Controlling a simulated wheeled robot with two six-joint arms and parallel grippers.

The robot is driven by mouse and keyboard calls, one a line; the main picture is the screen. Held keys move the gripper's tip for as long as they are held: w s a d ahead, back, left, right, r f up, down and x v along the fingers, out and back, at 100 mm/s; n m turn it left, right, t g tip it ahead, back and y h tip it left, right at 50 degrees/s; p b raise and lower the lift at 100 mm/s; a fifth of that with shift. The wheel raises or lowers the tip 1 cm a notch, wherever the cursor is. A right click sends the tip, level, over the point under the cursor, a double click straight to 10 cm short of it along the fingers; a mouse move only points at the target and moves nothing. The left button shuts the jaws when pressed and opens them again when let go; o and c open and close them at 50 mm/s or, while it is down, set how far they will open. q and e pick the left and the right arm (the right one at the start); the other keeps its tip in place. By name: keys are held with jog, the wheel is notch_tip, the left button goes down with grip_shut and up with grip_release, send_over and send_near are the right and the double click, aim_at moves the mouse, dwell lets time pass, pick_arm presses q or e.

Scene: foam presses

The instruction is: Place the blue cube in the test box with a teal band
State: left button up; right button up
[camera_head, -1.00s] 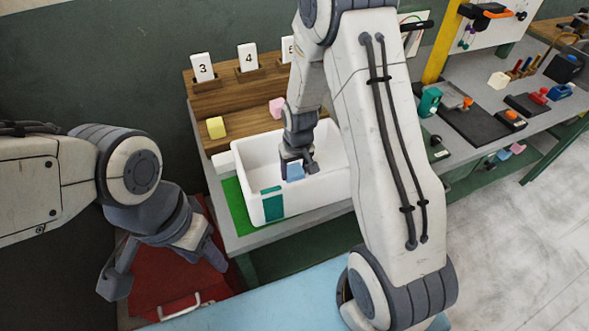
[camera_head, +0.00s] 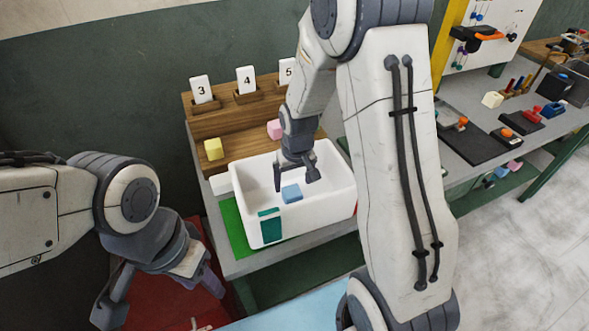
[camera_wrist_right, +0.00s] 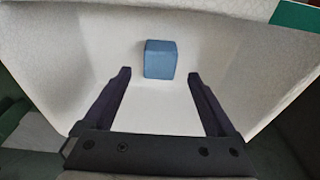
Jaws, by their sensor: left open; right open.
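The blue cube (camera_head: 291,193) lies on the floor of the white test box (camera_head: 335,203), which has a teal band (camera_head: 271,227) on its front wall. In the right wrist view the blue cube (camera_wrist_right: 160,59) sits beyond and between my fingertips, apart from them. My right gripper (camera_head: 295,178) is open and empty, inside or just above the box behind the cube. It also shows in the right wrist view (camera_wrist_right: 158,75). My left gripper (camera_head: 160,296) is open and empty at the lower left, away from the box.
A wooden rack (camera_head: 234,120) behind the box carries numbered cards, a yellow cube (camera_head: 213,149) and a pink cube (camera_head: 274,129). A green mat (camera_head: 232,222) lies under the box's left side. Tools and small blocks stand on the bench at right.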

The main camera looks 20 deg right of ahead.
aim_at(294, 196)
notch_tip(294, 196, up, 6)
jog(key=s+a+r+n, duration=0.3)
jog(key=s+a+r, duration=0.2)
jog(key=s+a, duration=0.45)
jog(key=s+a+r+n+g, duration=0.1)
jog(key=s+a+n, duration=0.1)
jog(key=s, duration=0.5)
jog(key=s+a+n+y, duration=0.1)
jog(key=s+a+n, duration=0.1)
jog(key=s, duration=0.5)
jog(key=shift+s+a+r+n+g, duration=0.3)
jog(key=shift+s+a+r+g, duration=0.1)
jog(key=shift+a, duration=0.25)
